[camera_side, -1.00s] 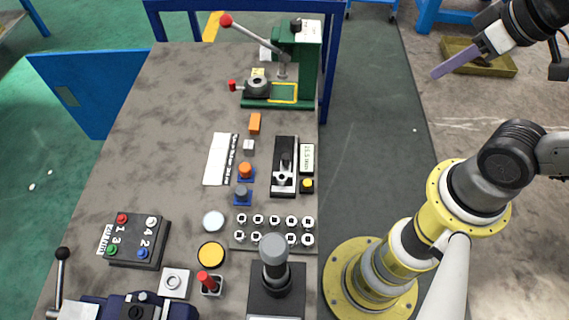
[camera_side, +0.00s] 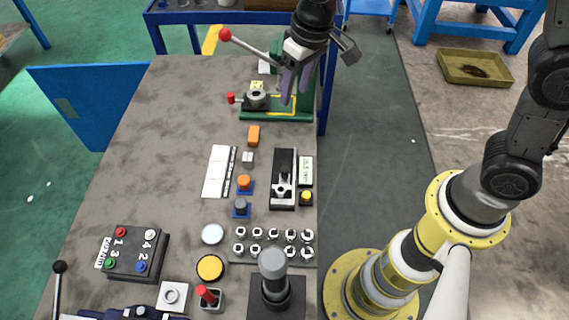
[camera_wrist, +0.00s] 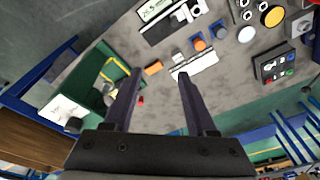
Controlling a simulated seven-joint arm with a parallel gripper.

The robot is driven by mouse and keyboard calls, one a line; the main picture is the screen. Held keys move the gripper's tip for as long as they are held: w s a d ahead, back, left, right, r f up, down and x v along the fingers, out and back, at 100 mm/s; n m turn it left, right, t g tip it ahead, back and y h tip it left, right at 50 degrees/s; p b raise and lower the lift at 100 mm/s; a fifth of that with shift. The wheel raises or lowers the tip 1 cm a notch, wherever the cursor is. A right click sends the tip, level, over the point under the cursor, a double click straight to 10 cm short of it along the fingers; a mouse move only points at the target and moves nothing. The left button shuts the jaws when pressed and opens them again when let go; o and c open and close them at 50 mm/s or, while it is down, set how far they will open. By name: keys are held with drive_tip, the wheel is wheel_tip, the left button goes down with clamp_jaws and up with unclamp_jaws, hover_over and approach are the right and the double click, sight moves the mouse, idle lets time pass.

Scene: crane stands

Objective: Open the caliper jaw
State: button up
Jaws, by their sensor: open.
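The caliper (camera_side: 284,182) is a black block with a silver jaw piece. It lies on the grey table, right of centre, with a small pale display (camera_side: 306,171) and a yellow button (camera_side: 306,198) beside it. In the wrist view the caliper (camera_wrist: 165,28) is at the top, partly cut by the frame edge. How far apart its jaws are is too small to tell. My gripper (camera_side: 295,88) is open and empty, with purple-grey fingers pointing down. It is at the table's far end, in front of the green press in the side view and away from the caliper. Its fingers also show in the wrist view (camera_wrist: 159,82).
The green press (camera_side: 278,108) with a red-knobbed lever stands at the far end, partly hidden by my gripper. An orange block (camera_side: 253,136), a white ruler strip (camera_side: 217,171) and orange and grey knobs lie left of the caliper. A socket rack (camera_side: 274,243) is nearer. The table's left side is mostly clear.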

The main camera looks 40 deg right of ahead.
drive_tip(key=n+g, duration=0.1)
drive_tip(key=g, duration=0.1)
hover_over(285, 169)
wheel_tip(285, 169, down, 8)
drive_tip(key=shift+h, duration=0.3)
wheel_tip(285, 169, down, 14)
drive_tip(key=shift+r, duration=0.15)
clamp_jaws()
idle(1.0)
